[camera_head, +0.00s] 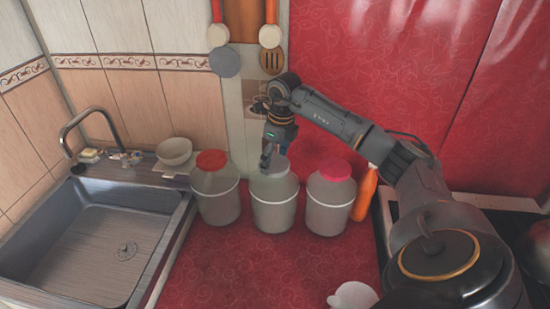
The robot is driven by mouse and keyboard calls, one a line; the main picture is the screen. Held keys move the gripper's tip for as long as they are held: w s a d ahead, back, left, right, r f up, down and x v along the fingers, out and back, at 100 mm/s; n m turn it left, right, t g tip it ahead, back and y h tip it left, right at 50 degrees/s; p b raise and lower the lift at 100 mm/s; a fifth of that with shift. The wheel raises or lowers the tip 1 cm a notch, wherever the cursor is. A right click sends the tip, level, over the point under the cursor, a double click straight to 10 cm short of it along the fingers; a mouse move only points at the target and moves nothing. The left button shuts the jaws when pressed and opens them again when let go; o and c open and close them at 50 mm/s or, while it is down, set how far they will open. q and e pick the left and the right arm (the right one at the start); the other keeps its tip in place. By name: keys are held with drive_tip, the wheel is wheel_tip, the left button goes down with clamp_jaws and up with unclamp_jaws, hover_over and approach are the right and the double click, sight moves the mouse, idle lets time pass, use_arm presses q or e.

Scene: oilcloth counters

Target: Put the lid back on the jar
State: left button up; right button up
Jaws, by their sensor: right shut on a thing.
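Three whitish translucent jars stand in a row on the red counter. The left jar (219,206) has a red lid (211,160), and the right jar (327,209) has a pinkish-red lid (335,168). The middle jar (274,210) has a grey lid (276,166) at its mouth. My right gripper (267,160) points down from above and is shut on the grey lid, at its left side. I cannot tell whether the lid sits flush on the rim. My left gripper is out of view.
A metal sink (110,240) with a faucet is at the left, with a bowl (175,151) behind it. An orange bottle (365,195) stands close beside the right jar. A white cup (352,295) is at the front. Utensils (225,62) hang on the wall.

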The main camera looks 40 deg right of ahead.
drive_tip(key=o, duration=0.7)
drive_tip(key=shift+r+p, duration=2.75)
drive_tip(key=shift+r, duration=0.8)
drive_tip(key=shift+c, duration=0.5)
clamp_jaws()
